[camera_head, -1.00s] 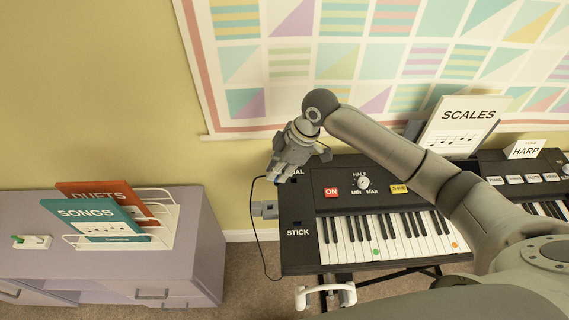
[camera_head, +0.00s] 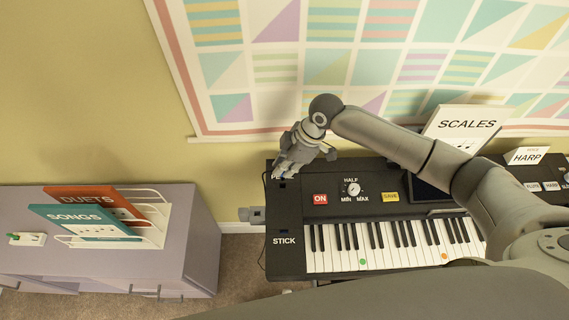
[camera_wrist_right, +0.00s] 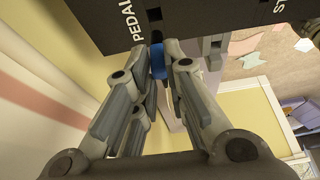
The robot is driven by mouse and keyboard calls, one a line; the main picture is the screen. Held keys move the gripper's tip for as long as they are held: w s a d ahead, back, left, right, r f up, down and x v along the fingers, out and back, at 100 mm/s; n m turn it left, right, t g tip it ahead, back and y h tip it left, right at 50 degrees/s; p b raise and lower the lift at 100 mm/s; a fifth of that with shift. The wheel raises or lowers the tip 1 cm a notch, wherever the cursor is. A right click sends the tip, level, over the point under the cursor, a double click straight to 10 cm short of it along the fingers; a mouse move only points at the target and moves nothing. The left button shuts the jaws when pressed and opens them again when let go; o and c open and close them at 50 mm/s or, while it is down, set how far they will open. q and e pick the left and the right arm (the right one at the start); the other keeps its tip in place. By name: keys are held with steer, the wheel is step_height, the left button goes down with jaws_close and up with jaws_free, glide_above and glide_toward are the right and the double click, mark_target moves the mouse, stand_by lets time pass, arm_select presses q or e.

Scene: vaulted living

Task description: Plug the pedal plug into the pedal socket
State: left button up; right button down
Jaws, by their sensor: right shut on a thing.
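My right gripper (camera_head: 283,174) is over the rear left corner of the black keyboard (camera_head: 286,213). In the right wrist view its fingers (camera_wrist_right: 159,66) are closed on the blue pedal plug (camera_wrist_right: 158,58). The plug's tip is close to the dark panel (camera_wrist_right: 100,18) with the PEDAL label, near a dark square opening (camera_wrist_right: 153,15), seemingly the pedal socket. I cannot tell whether the plug touches or enters it. In the head view the gripper hides the plug and PEDAL label. My left gripper is not in view.
A lilac cabinet (camera_head: 190,240) with a wire rack and books stands at left. A SCALES sheet (camera_head: 465,125) stands behind the keyboard. Carpet shows between cabinet and keyboard.

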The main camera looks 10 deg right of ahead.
mark_target(284, 179)
steer(key=shift+f+b, duration=0.4)
steer(key=shift+f, duration=0.35)
steer(key=shift+f+b, duration=0.45)
steer(key=shift+f, duration=0.45)
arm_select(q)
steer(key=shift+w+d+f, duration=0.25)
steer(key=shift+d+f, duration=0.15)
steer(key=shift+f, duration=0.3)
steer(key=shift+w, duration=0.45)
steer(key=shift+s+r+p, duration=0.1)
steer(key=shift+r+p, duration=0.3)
arm_select(e)
steer(key=shift+f, duration=0.15)
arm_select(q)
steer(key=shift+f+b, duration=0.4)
arm_select(e)
steer(key=shift+f, duration=1.25)
stand_by(0.9)
steer(key=c, duration=1.4)
jaws_free()
